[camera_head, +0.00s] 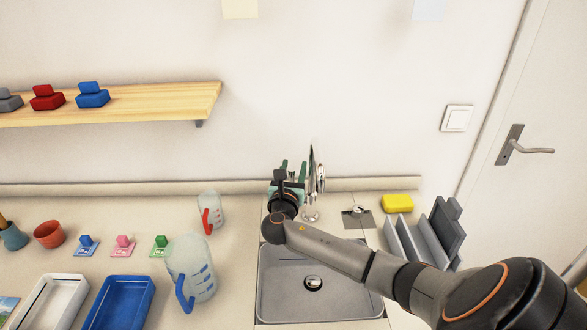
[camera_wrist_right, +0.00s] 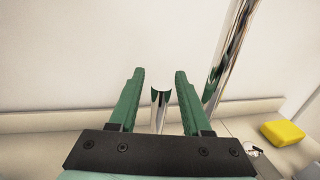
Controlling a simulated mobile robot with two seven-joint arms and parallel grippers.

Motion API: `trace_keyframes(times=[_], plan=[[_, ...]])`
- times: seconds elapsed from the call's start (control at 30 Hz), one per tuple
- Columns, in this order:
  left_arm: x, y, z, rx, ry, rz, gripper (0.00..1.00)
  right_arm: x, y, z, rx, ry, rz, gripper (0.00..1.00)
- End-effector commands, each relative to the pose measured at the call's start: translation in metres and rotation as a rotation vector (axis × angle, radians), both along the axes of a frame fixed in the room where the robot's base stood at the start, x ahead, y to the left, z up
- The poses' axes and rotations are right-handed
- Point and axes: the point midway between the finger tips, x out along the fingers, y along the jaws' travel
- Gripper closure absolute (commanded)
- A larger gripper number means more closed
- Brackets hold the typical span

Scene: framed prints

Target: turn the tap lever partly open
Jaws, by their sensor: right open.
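The chrome tap stands behind the sink (camera_head: 272,300); its tall shiny spout (camera_head: 313,165) rises just right of my right gripper (camera_head: 292,172). In the right wrist view the spout (camera_wrist_right: 229,55) runs up at the right, outside the fingers. A short chrome rod with a slanted end, seemingly the tap lever (camera_wrist_right: 160,108), shows between the two green fingers of my right gripper (camera_wrist_right: 160,76). The fingers are open, with a gap on both sides of the rod. My left gripper is out of view.
A yellow sponge (camera_head: 397,203) and a grey rack (camera_head: 413,242) stand right of the sink. A wooden shelf (camera_head: 150,103) hangs on the wall at the left. The wall is close behind the tap.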

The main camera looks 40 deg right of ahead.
Motion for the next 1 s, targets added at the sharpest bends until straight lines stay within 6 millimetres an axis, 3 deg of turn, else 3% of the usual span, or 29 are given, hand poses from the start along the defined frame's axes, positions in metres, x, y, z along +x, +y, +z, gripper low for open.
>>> trace_keyframes(times=[0.13,0.57,1.0], plan=[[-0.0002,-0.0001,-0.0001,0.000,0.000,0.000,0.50,-0.0001,0.0001,0.0001,0.000,0.000,0.000,0.52],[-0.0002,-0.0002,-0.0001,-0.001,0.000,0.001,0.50,-0.0003,0.0005,-0.0002,-0.001,0.001,0.000,1.00],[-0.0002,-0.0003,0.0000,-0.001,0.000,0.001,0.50,-0.0004,0.0006,-0.0005,0.000,0.001,0.000,1.00]])
